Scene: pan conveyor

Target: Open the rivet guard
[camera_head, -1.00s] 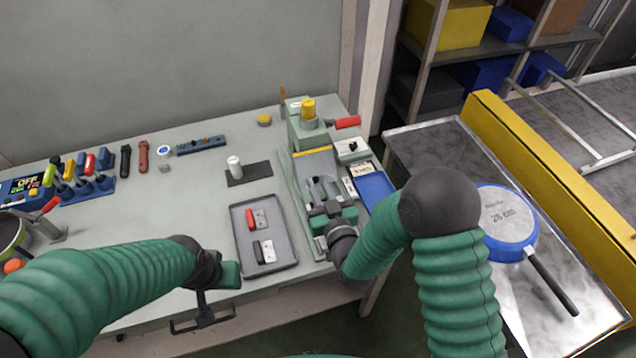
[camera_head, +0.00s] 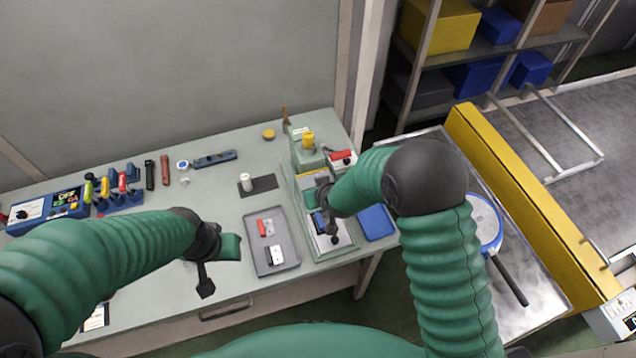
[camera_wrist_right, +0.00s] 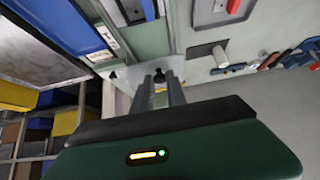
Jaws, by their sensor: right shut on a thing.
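The green riveting machine (camera_head: 303,155) stands at the right end of the bench, with a yellow knob (camera_head: 308,139) on top and a red-handled lever (camera_head: 341,156) beside it. My right gripper (camera_head: 322,183) is over the middle of this machine, and its arm hides part of it. In the right wrist view its two fingers (camera_wrist_right: 163,84) are close together on a small dark part at the machine, seemingly the rivet guard's handle. The guard itself is mostly hidden, so its position is unclear. My left gripper (camera_head: 218,262) hangs above the bench's front; its jaws are unclear.
A grey tray (camera_head: 291,263) with red and white-black pieces lies left of the machine. A blue tray (camera_head: 377,222) lies to its right. A white cylinder (camera_head: 245,182) stands on a dark mat. A blue pan (camera_head: 488,222) lies on the metal table by the yellow conveyor rail (camera_head: 530,205).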

